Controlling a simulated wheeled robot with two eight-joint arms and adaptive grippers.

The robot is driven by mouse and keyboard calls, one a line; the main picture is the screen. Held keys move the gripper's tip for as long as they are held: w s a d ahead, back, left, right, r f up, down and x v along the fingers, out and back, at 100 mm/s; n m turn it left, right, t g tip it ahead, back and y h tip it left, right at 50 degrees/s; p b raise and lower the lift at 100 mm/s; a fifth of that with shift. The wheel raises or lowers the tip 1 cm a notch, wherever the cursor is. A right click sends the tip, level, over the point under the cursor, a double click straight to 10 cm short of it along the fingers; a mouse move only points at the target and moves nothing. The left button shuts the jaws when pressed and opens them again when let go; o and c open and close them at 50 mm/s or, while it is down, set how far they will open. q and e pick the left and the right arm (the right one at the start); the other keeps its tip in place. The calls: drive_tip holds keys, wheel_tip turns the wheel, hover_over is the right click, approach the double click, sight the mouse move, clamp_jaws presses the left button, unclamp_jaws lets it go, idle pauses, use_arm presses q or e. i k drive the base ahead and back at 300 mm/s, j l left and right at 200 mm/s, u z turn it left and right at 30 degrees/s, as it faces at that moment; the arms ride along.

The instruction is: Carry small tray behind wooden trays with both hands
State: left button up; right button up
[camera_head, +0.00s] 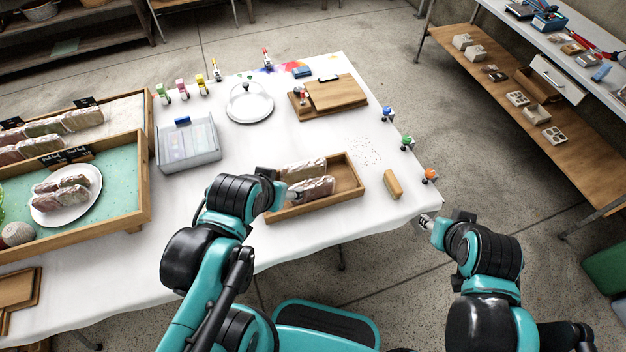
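The small wooden tray (345,173) lies near the front edge of the white table and holds wrapped loaves (303,170). My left gripper (287,190) is at the tray's left end, close to the front loaf; the arm hides part of that end, and I cannot tell whether it touches. My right gripper (427,220) is at the table's front right corner, apart from the tray; its finger opening is too small to read. The larger wooden trays stand at the left: a front one (139,185) with a green lining and a back one (149,105).
A clear plastic bin (190,158) stands between the wooden trays and a white domed dish (249,105). Wooden boards (332,95) lie at the back right. A small wooden block (393,184) lies right of the small tray. Small coloured bottles (407,142) line the right edge.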

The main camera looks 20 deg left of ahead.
sight(107, 275)
drive_tip(key=l+u, duration=0.55)
drive_tip(key=u, duration=0.2)
drive_tip(key=l+u, duration=0.35)
